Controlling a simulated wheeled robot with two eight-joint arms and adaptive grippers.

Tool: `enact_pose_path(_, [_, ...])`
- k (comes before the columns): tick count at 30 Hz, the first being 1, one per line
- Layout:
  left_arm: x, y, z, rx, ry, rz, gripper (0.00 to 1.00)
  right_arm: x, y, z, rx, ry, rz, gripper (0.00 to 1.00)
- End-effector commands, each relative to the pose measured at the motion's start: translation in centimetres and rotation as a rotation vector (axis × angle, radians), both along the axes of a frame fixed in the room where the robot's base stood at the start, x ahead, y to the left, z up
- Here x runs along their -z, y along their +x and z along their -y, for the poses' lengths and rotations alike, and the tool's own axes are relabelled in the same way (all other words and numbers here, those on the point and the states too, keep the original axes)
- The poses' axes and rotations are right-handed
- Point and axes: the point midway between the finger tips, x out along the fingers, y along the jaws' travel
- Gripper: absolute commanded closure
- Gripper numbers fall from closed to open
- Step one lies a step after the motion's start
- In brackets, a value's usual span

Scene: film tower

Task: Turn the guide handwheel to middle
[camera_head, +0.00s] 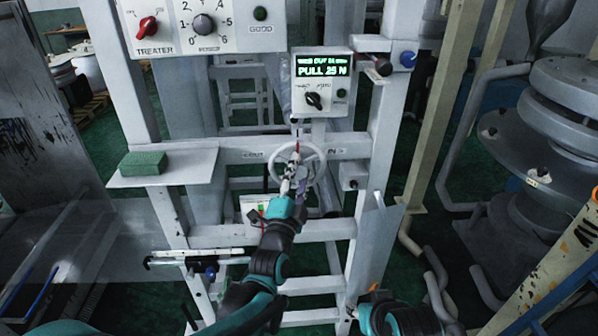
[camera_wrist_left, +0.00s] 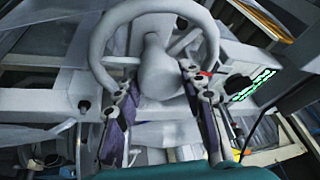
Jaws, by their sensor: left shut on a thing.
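The guide handwheel (camera_head: 323,166) is a pale grey spoked wheel on the white frame, between an OUT label at its left and an IN label at its right. A small red mark (camera_head: 297,147) shows near its upper middle. In the left wrist view the handwheel's rim (camera_wrist_left: 97,60) arches over a thick central hub. My left gripper (camera_head: 290,180) is at the handwheel, with its fingers (camera_wrist_left: 160,95) on either side of the hub area, shut on the wheel. The exact contact is partly hidden.
A display box (camera_head: 322,84) reading PULL 25 N sits above the wheel. A panel (camera_head: 205,25) with a red knob is at upper left. A green block (camera_head: 143,163) lies on a shelf (camera_head: 195,165). Frame posts flank the wheel; grey rollers (camera_head: 545,130) stand at right.

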Motion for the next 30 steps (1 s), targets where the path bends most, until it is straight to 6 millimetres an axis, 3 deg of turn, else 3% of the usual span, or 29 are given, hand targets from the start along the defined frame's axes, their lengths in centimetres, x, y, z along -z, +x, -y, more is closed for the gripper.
enact_pose_path(12, [-0.1,0.0,0.0,0.0,0.006,0.002,1.0,0.0,0.0,0.0,0.0,0.0,0.0,0.6])
enact_pose_path(13, [-0.1,0.0,0.0,0.0,0.006,0.002,0.58,0.0,0.0,0.0,0.0,0.0,0.0,0.6])
enact_pose_path(15, [-0.1,0.0,0.0,0.0,0.006,0.002,0.4,0.0,0.0,0.0,0.0,0.0,0.0,0.6])
enact_pose_path(25, [0.0,-0.1,0.0,0.0,0.006,0.001,0.39,0.0,0.0,0.0,0.0,0.0,0.0,0.6])
enact_pose_path(30, [0.5,-1.9,-0.6,0.001,0.007,0.001,0.39,0.0,0.0,0.0,0.0,0.0,0.0,0.6])
